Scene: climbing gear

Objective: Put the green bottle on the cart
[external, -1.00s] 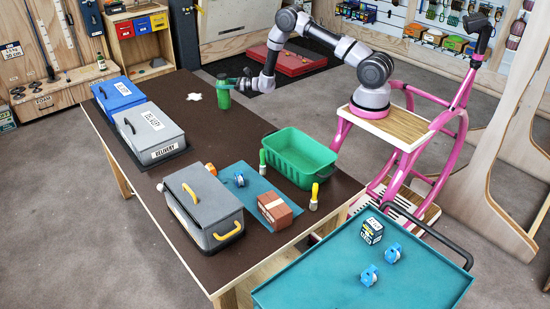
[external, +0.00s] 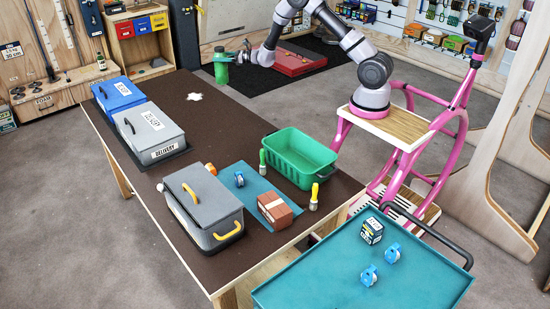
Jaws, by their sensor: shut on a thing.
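The green bottle (external: 221,72) is held up above the far end of the brown table (external: 215,115). My gripper (external: 231,57) is shut on it near its upper part, and the bottle hangs roughly upright, clear of the table top. The fingers are small here and partly hidden by the bottle. The cart with a teal top (external: 330,275) stands at the front right, far from my gripper. On it are a small dark box (external: 371,231) and two blue-and-white items (external: 391,253).
A green bin (external: 300,160), a grey toolbox with yellow handles (external: 203,205), a brown box (external: 277,211) on a teal mat and upright brushes stand on the table's near half. Grey and blue boxes (external: 118,94) line the left edge. The cart's front is clear.

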